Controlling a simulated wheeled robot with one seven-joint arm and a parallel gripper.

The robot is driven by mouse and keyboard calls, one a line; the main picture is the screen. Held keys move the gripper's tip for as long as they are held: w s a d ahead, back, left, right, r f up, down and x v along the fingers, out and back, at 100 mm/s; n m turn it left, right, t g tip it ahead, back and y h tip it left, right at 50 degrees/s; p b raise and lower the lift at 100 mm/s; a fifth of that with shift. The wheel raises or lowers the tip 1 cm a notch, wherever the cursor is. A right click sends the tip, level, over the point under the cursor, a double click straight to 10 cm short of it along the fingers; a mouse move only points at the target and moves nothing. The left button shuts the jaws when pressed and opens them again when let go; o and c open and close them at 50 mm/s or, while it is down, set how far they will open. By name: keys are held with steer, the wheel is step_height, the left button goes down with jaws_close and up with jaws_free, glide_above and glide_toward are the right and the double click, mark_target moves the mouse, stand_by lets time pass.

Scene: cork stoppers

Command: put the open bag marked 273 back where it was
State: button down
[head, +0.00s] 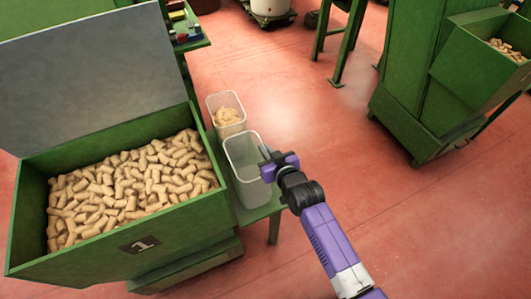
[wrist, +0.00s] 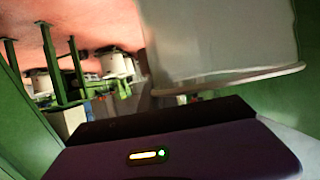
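I see no bag with a readable 273 in either view. My gripper (head: 265,154) is at the right side of the nearer clear bin (head: 243,160), close to its upper rim. This bin stands upright on a small green stand and looks empty. In the wrist view a pale, see-through wall with a rim (wrist: 225,45) fills the upper right, very close to my purple gripper body. My fingertips are too small or hidden to tell whether they are open or closed on the rim.
A second clear bin (head: 226,112) holding some corks stands just behind. A large green hopper (head: 170,238) marked 1, full of corks (head: 130,190), is at left with its grey lid (head: 90,80) raised. A green machine (head: 425,85) is at right. The red floor (head: 400,220) between is clear.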

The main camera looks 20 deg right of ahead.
steer(key=shift+f, duration=0.95)
steer(key=shift+f, duration=0.15)
steer(key=c, duration=1.6)
jaws_free()
steer(key=v, duration=1.2)
steer(key=shift+b, duration=0.3)
